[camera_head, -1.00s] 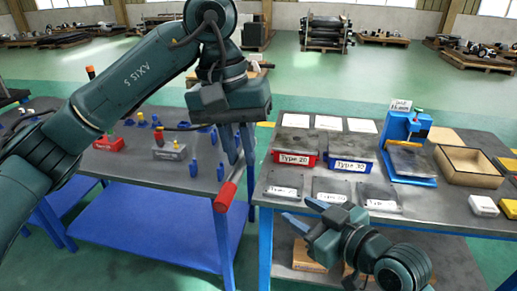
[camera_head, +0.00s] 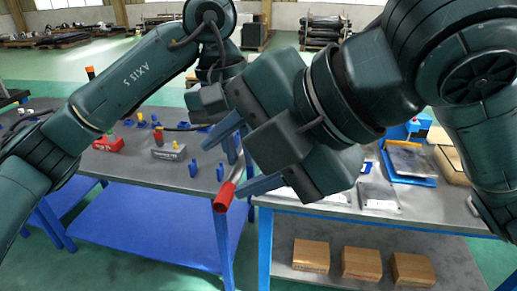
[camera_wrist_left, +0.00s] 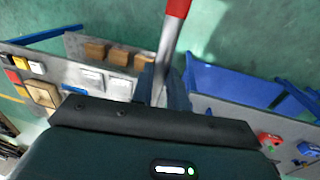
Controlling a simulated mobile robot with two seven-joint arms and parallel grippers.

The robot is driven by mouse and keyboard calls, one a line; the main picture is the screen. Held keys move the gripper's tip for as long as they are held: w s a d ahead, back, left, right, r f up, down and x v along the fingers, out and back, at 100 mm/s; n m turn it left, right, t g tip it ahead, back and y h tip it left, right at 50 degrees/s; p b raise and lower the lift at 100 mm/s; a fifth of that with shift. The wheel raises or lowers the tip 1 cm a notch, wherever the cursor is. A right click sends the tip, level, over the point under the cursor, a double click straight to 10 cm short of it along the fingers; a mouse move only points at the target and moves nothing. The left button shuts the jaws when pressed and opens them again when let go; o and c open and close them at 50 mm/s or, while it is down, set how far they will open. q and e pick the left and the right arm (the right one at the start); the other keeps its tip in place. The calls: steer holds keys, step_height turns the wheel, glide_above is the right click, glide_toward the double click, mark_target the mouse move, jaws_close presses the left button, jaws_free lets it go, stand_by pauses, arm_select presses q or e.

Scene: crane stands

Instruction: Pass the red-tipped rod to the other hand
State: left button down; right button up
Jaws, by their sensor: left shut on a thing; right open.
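The rod with a red tip (camera_head: 224,197) hangs tip down in the head view, in the gap between the two tables. In the left wrist view its grey shaft (camera_wrist_left: 168,45) points away from the fingers. My left gripper (camera_wrist_left: 163,88) is shut on the rod's other end; in the head view it is largely hidden behind my right arm. My right gripper (camera_head: 221,171) is open, its blue fingers spread on either side of the rod just above the red tip. I cannot tell whether they touch it.
The left table (camera_head: 140,165) holds a red block (camera_head: 108,143), a grey block (camera_head: 168,152) and several blue pegs. The right table (camera_head: 440,212) is partly hidden by my right arm. Cardboard boxes (camera_head: 361,263) stand on its lower shelf.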

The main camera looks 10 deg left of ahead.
mark_target(227, 193)
steer(key=w+f+n+h, duration=0.1)
steer(key=f, duration=0.1)
steer(key=w+a+f+t+h, duration=0.1)
steer(key=f, duration=0.2)
steer(key=w+a+f+n+h, duration=0.1)
steer(key=f+h, duration=0.1)
steer(key=f, duration=0.1)
steer(key=shift+w+a+n+t, duration=0.2)
steer(key=shift+w+n+t, duration=0.1)
steer(key=shift+t, duration=0.1)
stand_by(0.5)
jaws_close()
arm_select(q)
steer(key=c, duration=1.3)
jaws_free()
